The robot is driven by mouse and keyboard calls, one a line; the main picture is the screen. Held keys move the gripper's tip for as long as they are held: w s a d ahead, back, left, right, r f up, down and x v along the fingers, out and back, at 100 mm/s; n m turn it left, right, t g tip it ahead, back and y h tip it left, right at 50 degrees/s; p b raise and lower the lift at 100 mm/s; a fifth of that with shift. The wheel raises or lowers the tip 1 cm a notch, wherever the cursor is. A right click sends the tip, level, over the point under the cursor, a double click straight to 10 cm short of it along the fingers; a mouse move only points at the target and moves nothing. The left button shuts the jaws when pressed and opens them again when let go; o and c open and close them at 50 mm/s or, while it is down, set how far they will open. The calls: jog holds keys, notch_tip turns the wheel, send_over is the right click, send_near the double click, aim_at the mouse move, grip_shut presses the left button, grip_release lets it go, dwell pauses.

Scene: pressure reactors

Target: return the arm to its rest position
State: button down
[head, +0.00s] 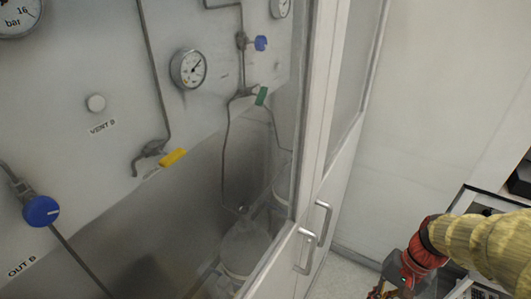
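My arm comes in from the right edge in a yellow fabric sleeve with a red cuff. My gripper (384,292) is at the bottom edge, right of the cabinet door handles, and seems to hang in front of the floor. Its fingertips are cut off by the frame, so I cannot tell whether it is open or shut. I see nothing held in the visible part.
A grey reactor panel at left carries a blue knob (41,211), a yellow valve handle (173,157), a green valve handle (262,96) and a gauge (188,69). A framed door with metal handles (314,224) stands mid-frame. A dark-framed shelf unit (480,200) is at right.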

jog(key=a+r+n+t+h, duration=0.1)
jog(key=a+r+n+t, duration=0.2)
jog(key=r, duration=0.5)
jog(key=a+r+n+t+h, duration=0.2)
jog(key=a+r, duration=0.4)
jog(key=r, duration=0.3)
jog(key=shift+s+r+n+t, duration=0.25)
jog(key=shift+s+n+t, duration=0.2)
jog(key=shift+n+t, duration=0.4)
